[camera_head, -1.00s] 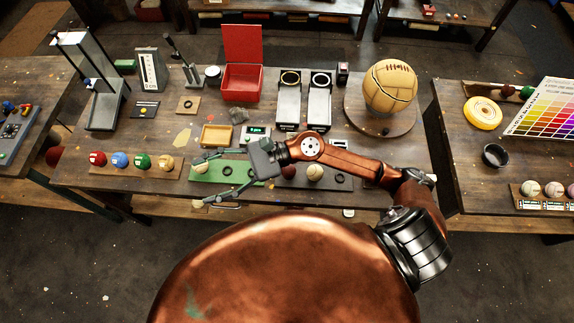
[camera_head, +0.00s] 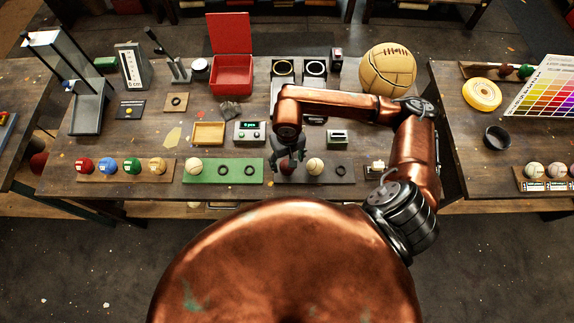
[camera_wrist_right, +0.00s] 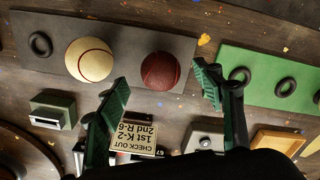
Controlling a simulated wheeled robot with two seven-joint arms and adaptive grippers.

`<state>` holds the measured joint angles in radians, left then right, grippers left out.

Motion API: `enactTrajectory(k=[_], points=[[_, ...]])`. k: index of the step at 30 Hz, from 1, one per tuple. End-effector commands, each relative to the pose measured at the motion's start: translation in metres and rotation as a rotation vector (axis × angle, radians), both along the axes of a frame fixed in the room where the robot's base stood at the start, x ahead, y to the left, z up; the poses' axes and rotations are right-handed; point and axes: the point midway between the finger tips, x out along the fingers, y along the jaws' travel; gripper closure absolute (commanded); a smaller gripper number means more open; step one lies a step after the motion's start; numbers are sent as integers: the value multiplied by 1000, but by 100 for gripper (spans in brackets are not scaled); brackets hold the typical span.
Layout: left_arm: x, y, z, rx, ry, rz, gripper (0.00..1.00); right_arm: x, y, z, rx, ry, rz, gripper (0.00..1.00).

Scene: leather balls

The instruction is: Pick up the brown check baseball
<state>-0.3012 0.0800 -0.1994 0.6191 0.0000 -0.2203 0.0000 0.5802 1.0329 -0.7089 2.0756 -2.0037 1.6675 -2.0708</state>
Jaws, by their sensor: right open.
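The dark reddish-brown baseball (camera_head: 286,170) sits on the grey board (camera_head: 345,180) at the front of the middle table. It shows fully in the right wrist view (camera_wrist_right: 160,70), with fine seams. A cream baseball (camera_head: 315,166) sits beside it on the same board, and an empty black ring (camera_head: 342,170) lies beyond that. My right gripper (camera_head: 287,163) is open and pointing down over the brown ball, partly covering it in the head view. In the right wrist view the brown ball appears in the gap between its fingertips (camera_wrist_right: 162,77); contact cannot be told. My left gripper is not in view.
A green board (camera_head: 232,180) with one cream ball and two rings lies left of the grey board. Several coloured balls stand on a wooden strip (camera_head: 125,177) further left. A yellow tray (camera_head: 208,133) and a small meter (camera_head: 249,132) stand behind.

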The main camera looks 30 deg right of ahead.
Motion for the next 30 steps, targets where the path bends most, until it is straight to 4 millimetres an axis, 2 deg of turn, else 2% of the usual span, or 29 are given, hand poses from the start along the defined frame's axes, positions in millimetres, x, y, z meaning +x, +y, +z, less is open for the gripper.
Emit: enactTrajectory(k=[7,16,30], points=[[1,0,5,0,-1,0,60,4,-1,-33,3,3,0,39],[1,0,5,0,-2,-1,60,5,0,-38,2,0,4,39],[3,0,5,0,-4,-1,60,5,0,-38,3,1,4,71]])
